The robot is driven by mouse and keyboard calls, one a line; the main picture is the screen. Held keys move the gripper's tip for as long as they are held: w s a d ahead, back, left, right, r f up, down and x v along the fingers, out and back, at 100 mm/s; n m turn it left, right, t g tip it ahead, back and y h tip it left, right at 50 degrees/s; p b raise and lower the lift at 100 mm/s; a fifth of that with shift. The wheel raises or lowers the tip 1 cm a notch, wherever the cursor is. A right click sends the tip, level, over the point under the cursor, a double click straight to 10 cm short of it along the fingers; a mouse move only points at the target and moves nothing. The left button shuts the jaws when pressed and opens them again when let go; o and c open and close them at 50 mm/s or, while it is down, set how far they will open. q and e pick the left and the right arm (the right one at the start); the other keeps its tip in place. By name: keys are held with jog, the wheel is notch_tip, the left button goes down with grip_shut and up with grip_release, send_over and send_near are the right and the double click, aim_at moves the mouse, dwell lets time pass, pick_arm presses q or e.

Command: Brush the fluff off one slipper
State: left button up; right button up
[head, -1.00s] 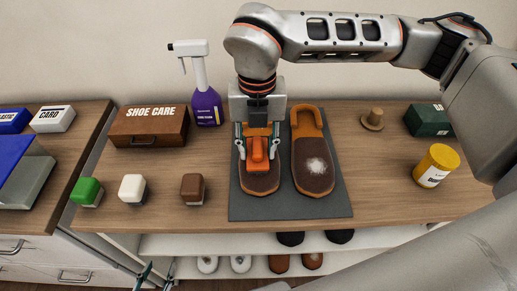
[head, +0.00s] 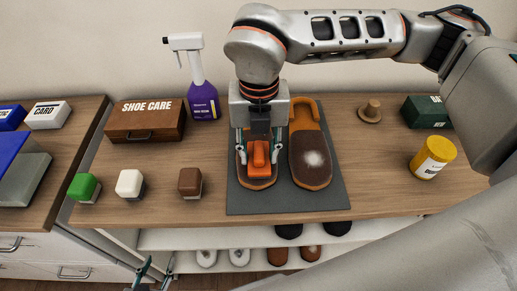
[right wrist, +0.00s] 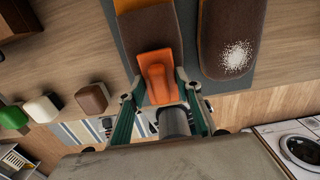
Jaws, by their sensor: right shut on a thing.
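Two brown slippers with orange trim lie side by side on a dark grey mat (head: 335,192). The right slipper (head: 302,172) has a patch of white fluff (head: 315,159) near its toe, also clear in the right wrist view (right wrist: 236,56). The left slipper (head: 258,184) shows no fluff on its visible part; its heel end is hidden. My right gripper (head: 257,148) is shut on an orange brush (right wrist: 156,78), which is over the left slipper; contact is unclear. My left gripper (head: 154,271) is low at the bottom left, its fingers apart and empty.
A purple spray bottle (head: 202,100) and shoe care box (head: 146,120) stand behind. Green (head: 85,187), white (head: 130,184) and brown (head: 190,182) blocks stand left. A yellow jar (head: 432,158), wooden knob (head: 370,112) and dark green box (head: 427,112) are right. Shoes sit below.

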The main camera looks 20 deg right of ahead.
aim_at(254, 141)
jog(key=shift+w+f, duration=0.15)
jog(key=shift+w, duration=1.5)
jog(key=shift+c, duration=0.4)
jog(key=shift+r+p, duration=0.6)
jog(key=shift+r, duration=1.05)
